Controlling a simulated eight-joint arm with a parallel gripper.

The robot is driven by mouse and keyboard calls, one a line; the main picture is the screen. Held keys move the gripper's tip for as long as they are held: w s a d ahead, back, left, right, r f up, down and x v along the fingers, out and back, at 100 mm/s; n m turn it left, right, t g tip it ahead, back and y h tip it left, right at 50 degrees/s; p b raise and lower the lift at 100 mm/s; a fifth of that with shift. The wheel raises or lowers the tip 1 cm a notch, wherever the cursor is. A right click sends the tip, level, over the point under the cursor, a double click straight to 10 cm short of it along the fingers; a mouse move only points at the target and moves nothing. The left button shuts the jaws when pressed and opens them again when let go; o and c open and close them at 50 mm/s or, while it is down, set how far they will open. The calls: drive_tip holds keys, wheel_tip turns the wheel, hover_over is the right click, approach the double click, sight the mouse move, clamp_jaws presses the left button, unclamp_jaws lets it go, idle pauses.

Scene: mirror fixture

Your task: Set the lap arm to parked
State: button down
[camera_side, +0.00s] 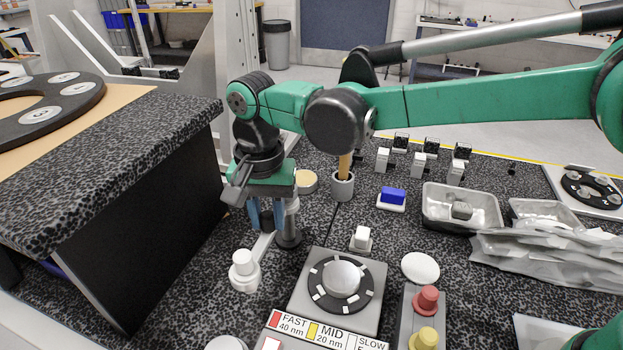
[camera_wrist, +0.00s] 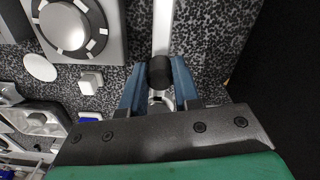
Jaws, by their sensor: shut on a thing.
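The lap arm (camera_side: 263,247) is a pale bar that runs from a grey post (camera_side: 288,228) to a white cylindrical head (camera_side: 244,268) at its front-left end. The head is beside the square lap unit (camera_side: 340,285), left of its round plate, not over it. My gripper (camera_side: 266,222) points down at the post end of the bar. In the wrist view, the blue fingers of my gripper (camera_wrist: 158,72) are shut on a black knob (camera_wrist: 160,70) on the lap arm, and the bar (camera_wrist: 163,28) runs away from it. In the side view my fingers partly hide the knob.
A speckled block (camera_side: 110,170) stands close on the left. A speed label panel (camera_side: 320,335) and a box with red and yellow buttons (camera_side: 425,315) are in front. A cup with a wooden handle (camera_side: 343,186) stands behind. Metal trays (camera_side: 461,225) lie to the right.

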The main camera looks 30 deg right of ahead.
sight(266, 213)
drive_tip(key=c, duration=0.6)
unclamp_jaws()
drive_tip(key=shift+c, duration=0.2)
drive_tip(key=shift+r, duration=0.15)
drive_tip(key=shift+r, duration=2.7)
